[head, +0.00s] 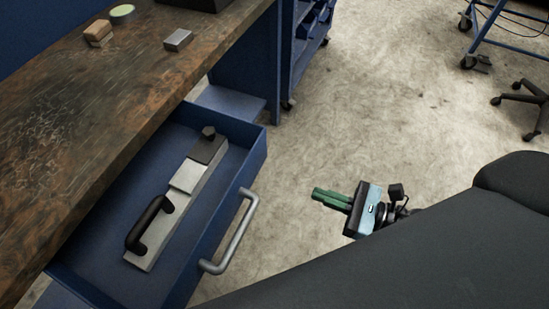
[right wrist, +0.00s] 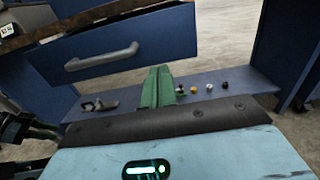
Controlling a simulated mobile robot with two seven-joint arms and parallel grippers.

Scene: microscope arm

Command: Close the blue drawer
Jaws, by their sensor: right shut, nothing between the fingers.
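The blue drawer (head: 257,155) is pulled out from under the wooden workbench in the head view. Its grey bar handle (head: 232,232) is on the front face. A long metal tool with a black handle (head: 150,222) lies inside. My right gripper (head: 318,196) is to the right of the drawer front, apart from the handle, with its green fingers shut and empty, pointing towards the drawer. In the right wrist view the drawer front (right wrist: 150,40) and handle (right wrist: 102,57) are ahead, up and left of the green fingers (right wrist: 158,75).
A blue lower shelf (right wrist: 205,88) holds several small items. A blue cart and a chair base (head: 520,97) stand at upper right. Open floor lies between.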

